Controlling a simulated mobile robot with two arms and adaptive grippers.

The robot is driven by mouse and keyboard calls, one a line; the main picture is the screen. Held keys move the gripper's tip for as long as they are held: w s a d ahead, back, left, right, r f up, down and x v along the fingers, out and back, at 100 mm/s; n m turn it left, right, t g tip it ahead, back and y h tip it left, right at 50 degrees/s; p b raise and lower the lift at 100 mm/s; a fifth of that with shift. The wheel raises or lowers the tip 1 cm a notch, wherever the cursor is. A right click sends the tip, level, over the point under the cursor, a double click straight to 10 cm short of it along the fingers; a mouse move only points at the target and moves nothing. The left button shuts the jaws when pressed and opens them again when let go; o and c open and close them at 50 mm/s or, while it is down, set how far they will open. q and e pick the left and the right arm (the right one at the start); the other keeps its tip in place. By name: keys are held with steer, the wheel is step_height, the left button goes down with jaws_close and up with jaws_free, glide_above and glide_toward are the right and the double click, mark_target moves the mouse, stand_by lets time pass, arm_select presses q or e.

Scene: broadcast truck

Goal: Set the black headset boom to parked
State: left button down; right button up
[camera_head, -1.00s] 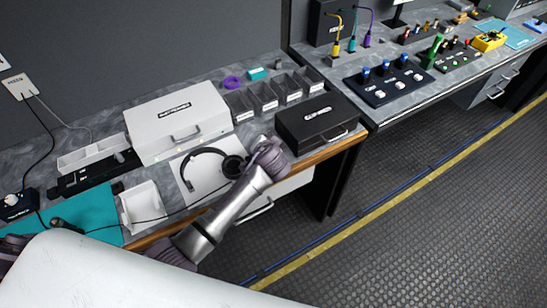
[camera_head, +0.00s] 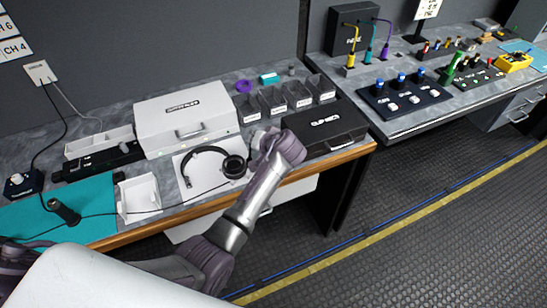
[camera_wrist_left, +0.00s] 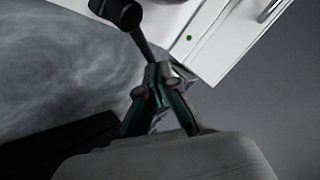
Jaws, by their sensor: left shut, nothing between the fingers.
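The black headset (camera_head: 207,150) lies on a white sheet (camera_head: 193,190) in front of the white case, its round ear cup (camera_head: 234,166) at the right. My left gripper (camera_head: 256,138) is just right of the ear cup, its fingers mostly hidden by my wrist. In the left wrist view the headset boom (camera_wrist_left: 144,45) is a dark rod with a rounded tip (camera_wrist_left: 122,11), passing right at the shut fingertips (camera_wrist_left: 158,75). The fingers look close to or against the rod, with nothing held. The boom's pivot is hidden. My right gripper is not in view.
A white case (camera_head: 185,117) stands behind the headset, and a black case (camera_head: 325,131) stands close right of my left gripper. A white tray (camera_head: 139,196) and teal mat (camera_head: 85,205) lie left. Small bins (camera_head: 272,106) stand behind. The wooden bench edge (camera_head: 200,210) runs in front.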

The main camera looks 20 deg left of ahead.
arm_select(q)
steer(key=shift+s+a, duration=0.15)
steer(key=shift+a, duration=0.4)
steer(key=shift+s+a+p, duration=0.15)
steer(key=shift+a+p, duration=0.15)
steer(key=shift+a, duration=0.15)
stand_by(1.0)
steer(key=shift+s, duration=0.15)
